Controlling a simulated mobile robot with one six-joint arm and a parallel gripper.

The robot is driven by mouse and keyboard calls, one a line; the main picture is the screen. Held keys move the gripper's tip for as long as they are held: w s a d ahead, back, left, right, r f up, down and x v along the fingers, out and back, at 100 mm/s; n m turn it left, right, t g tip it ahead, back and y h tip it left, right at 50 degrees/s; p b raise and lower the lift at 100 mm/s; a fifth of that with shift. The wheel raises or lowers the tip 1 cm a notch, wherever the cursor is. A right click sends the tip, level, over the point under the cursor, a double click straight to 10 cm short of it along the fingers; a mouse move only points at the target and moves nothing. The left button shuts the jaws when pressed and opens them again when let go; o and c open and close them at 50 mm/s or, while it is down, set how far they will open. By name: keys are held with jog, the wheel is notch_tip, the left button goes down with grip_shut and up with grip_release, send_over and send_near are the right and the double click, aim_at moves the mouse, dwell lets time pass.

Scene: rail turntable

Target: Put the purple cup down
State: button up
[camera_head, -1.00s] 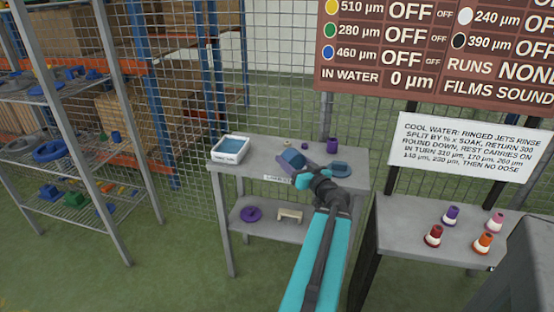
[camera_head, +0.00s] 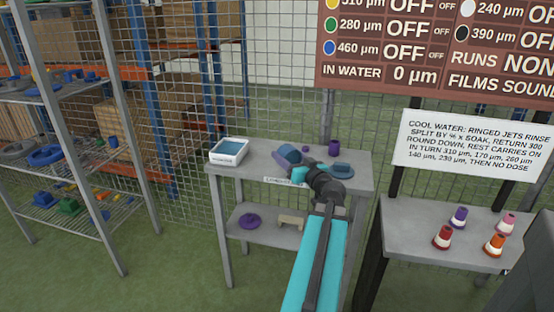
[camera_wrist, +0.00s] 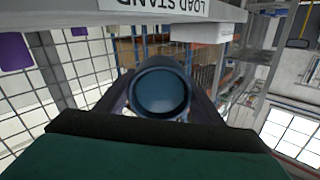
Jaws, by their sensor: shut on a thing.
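My gripper (camera_head: 287,161) is shut on a round blue thing (camera_head: 291,153), over the front part of the grey load stand's top (camera_head: 250,165). In the wrist view the blue thing (camera_wrist: 160,92) appears end-on between the fingers, with a dark rim. It looks blue, not purple; whether it touches the stand is hidden. A purple cup-like piece (camera_head: 335,147) stands at the back right of the stand, apart from my gripper.
A side table (camera_head: 425,215) holds several coloured cones. Wire mesh stands behind.

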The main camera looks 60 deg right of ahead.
jog(key=x, duration=0.6)
jog(key=d+f+p+x, duration=0.1)
jog(key=x, duration=0.2)
jog(key=shift+w+d, duration=0.1)
jog(key=shift+d, duration=0.1)
jog(key=shift+f, duration=1.7)
jog(key=shift+f, duration=0.2)
jog(key=o, duration=1.2)
jog(key=shift+a+r+p, duration=0.1)
jog(key=shift+r+p, duration=0.15)
jog(key=shift+p, duration=0.05)
